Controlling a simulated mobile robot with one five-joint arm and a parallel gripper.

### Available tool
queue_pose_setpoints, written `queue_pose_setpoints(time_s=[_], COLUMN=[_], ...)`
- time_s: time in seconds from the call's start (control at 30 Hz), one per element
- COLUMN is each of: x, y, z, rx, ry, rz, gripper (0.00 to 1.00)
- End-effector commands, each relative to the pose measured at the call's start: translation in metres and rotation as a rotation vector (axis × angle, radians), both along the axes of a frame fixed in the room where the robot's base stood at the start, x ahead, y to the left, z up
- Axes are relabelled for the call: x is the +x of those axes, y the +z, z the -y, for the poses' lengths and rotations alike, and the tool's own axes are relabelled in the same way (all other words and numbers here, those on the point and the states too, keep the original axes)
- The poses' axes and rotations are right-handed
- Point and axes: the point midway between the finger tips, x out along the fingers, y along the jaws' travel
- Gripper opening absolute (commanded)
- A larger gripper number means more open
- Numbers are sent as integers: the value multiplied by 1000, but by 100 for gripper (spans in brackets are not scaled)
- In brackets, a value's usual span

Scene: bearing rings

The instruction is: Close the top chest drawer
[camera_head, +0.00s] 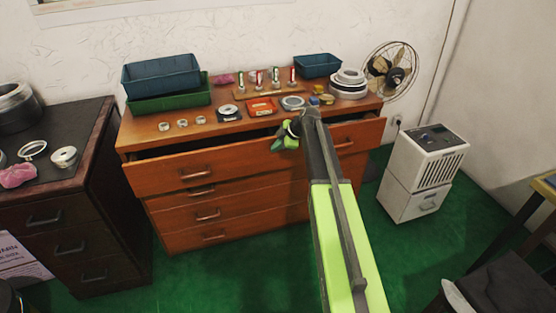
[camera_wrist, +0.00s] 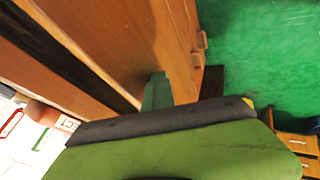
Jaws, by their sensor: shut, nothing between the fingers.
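The wooden chest (camera_head: 180,222) stands against the wall, seen in the head view. Its top drawer (camera_head: 240,162) is pulled out, with a dark gap between its front and the chest top. The lower drawers look shut. My gripper (camera_head: 284,138) is shut and empty, close to the top drawer's front, right of its middle. In the wrist view a green finger (camera_wrist: 157,92) shows against the wooden drawer front (camera_wrist: 135,45); I cannot tell whether it touches. The dark opening behind the drawer front runs along the left there. My arm hides part of the drawer front in the head view.
The chest top holds blue bins (camera_head: 162,75), a green bin (camera_head: 170,102), metal rings (camera_head: 348,84) and a fan (camera_head: 391,72). A dark cabinet (camera_head: 60,215) stands left. A white appliance (camera_head: 424,170) stands right. Green floor (camera_head: 250,280) before the chest is clear.

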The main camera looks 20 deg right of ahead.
Motion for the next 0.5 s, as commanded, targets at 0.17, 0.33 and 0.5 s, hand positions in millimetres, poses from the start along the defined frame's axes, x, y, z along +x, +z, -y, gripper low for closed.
queue_pose_setpoints(time_s=[0.17, 0.33, 0.5], x=[41, 63, 74], y=[0, 0, 0], z=[0, 0, 0], rx=[1, 1, 0], ry=[1, 0, 0], rz=[-1, -1, -1], gripper=[0, 0, 0])
